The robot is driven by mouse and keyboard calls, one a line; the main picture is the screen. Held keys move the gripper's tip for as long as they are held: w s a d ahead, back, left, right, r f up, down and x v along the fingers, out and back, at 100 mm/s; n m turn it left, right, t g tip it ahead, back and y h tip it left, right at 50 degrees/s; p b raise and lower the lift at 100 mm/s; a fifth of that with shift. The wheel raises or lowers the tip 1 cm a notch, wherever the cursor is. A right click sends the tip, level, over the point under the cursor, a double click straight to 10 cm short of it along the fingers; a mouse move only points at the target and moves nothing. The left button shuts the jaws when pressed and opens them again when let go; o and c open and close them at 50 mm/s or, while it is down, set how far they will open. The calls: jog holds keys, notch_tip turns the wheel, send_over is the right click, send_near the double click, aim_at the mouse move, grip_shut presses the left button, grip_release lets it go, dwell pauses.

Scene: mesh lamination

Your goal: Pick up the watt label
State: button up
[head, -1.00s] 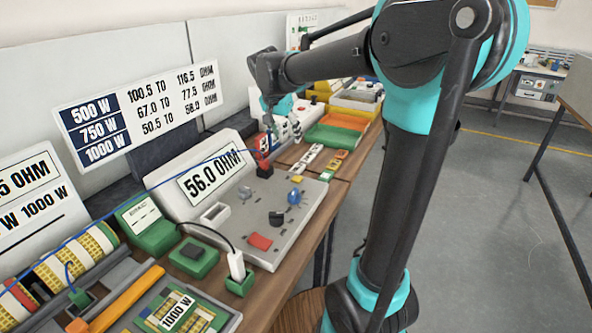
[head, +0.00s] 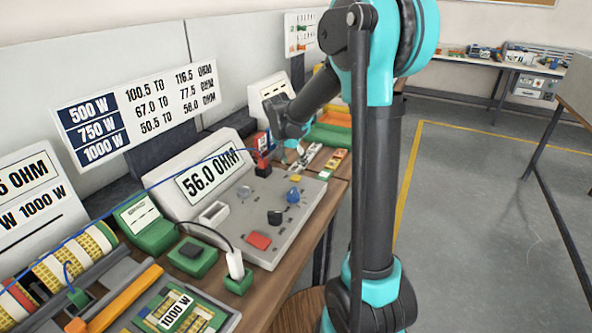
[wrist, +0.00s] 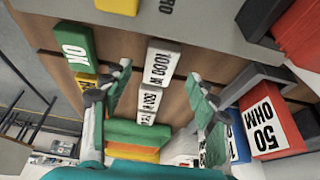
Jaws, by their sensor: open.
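A white watt label reading 1000 W (wrist: 161,65) lies on the wooden bench in the wrist view, between my fingertips in the picture. A second white watt label, seemingly 750 W (wrist: 150,103), lies beyond it. The white labels also show in the head view (head: 310,156), too small to read. My gripper (wrist: 158,75) is open and empty, its two fingers spread on either side of the label row. In the head view my gripper (head: 291,148) hangs over the bench beside the labels. I cannot tell its height above them.
A green OK block (wrist: 75,48) lies left of the labels, and a red 50 OHM box (wrist: 270,122) stands right. The meter (head: 250,215) reads 56.0 OHM. The wall chart (head: 140,115) lists 1000 W with about 50.5 to 58.0 OHM. Trays stand behind.

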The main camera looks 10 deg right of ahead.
aim_at(296, 169)
jog(key=shift+x, duration=1.3)
jog(key=shift+c, duration=0.4)
jog(key=c, duration=1.1)
jog(key=shift+r, duration=0.1)
